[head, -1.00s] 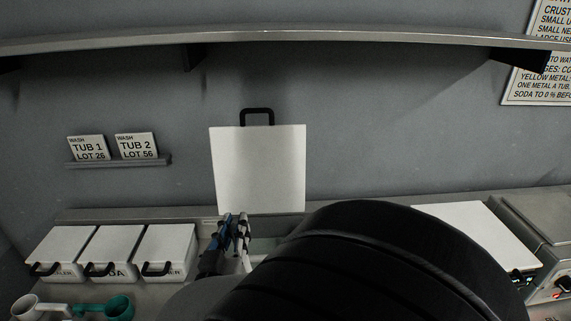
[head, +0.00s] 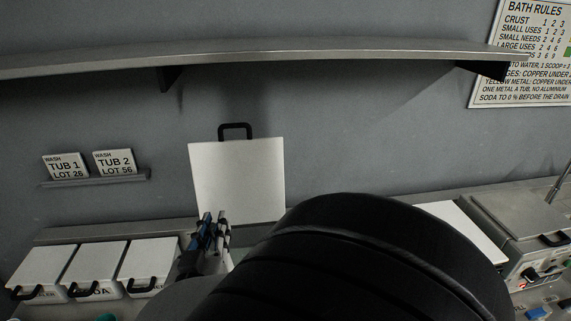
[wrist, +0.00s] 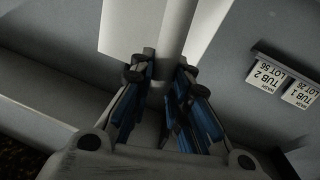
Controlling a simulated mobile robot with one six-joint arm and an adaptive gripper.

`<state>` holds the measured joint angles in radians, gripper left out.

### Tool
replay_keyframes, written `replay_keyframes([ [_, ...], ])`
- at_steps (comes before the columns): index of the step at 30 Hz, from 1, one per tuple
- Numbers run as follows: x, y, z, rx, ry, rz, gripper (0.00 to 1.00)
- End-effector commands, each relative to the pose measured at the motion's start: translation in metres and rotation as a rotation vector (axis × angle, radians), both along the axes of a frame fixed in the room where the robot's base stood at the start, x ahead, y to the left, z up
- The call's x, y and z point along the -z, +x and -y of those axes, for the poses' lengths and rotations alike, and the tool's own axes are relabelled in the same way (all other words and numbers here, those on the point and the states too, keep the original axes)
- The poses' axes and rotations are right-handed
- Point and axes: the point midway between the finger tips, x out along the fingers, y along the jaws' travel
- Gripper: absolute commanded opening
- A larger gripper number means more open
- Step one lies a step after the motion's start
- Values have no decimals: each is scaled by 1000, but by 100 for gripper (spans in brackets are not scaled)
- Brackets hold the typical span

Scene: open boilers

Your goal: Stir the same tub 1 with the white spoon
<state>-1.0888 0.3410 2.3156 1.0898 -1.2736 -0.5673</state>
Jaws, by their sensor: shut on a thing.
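My gripper (head: 213,222) is in front of the lower edge of a raised white lid (head: 238,178) with a black handle. In the wrist view my gripper (wrist: 160,78) is shut on a pale, round shaft, the white spoon (wrist: 171,30), which runs up between the blue-sided fingers. The spoon's bowl end cannot be made out. The open tub under the raised lid is mostly hidden behind my black arm. Wall cards read TUB 1, LOT 26 (head: 64,166) and TUB 2, LOT 56 (head: 115,163).
Several white-lidded bins (head: 95,268) with black handles stand at the left. A flat white lid (head: 462,228) and a grey machine (head: 525,225) with knobs are at the right. A long shelf (head: 300,52) crosses the wall above. A bath rules sign (head: 530,55) hangs upper right.

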Motion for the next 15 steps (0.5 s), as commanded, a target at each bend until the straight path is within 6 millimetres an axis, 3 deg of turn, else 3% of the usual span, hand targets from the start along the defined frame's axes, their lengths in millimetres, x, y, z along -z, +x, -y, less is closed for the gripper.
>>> replay_keyframes([
  [15,-46,0,0,-1,2,2,0],
])
